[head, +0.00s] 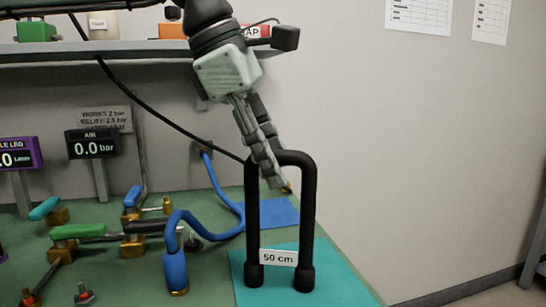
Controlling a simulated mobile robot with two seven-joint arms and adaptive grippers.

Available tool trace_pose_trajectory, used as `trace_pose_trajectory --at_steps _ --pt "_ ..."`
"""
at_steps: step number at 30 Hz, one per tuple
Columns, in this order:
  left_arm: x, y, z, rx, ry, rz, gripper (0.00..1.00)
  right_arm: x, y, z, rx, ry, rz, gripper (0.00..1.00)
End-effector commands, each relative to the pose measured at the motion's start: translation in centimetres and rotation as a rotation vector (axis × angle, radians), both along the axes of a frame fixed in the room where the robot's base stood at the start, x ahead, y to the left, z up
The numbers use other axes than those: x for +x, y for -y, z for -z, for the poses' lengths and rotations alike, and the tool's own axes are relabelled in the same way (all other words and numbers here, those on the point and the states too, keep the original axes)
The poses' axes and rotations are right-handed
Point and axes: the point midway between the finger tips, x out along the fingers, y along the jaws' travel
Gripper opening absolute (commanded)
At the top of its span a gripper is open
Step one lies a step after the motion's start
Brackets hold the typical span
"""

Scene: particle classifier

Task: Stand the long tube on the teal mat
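The long tube (308,215) is a black upside-down U with a white "50 cm" label low between its legs. It is upright, and both thick feet appear to rest on the teal mat (345,292) at the front right of the bench. My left gripper (278,180) comes down from above onto the tube's top bend near its left corner. One finger passes in front of the bar and the other behind it, and they look closed on it. The fingers hide part of the bend. My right gripper is not in view.
A blue mat (272,212) lies behind the tube. A blue hose (215,237) with a blue end fitting (175,272) curves just left of it. Several valves, an air display (93,144) reading 0.0 bar and a shelf (120,45) stand left and behind. The bench edge is right.

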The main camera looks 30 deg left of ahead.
Motion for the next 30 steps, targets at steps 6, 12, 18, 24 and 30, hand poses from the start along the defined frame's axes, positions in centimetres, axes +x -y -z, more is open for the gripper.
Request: trace_pose_trajectory --at_steps 6,12,18,24,30 --pt "-0.3 -0.3 -1.7 -0.001 0.006 -0.001 0.38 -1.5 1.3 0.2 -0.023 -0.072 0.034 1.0" --pt "-1.8 -1.5 -5.8 -0.001 0.005 -0.001 0.38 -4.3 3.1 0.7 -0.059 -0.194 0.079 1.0" --pt "-3.2 -2.5 -9.3 0.0 0.002 0.001 0.38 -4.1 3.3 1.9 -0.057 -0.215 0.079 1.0" --pt "-3.8 -3.0 -11.0 0.0 0.0 0.001 0.38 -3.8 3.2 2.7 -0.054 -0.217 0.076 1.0" --pt "-4.0 -3.1 -11.2 0.001 -0.001 0.001 0.38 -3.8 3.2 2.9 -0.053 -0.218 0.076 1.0"
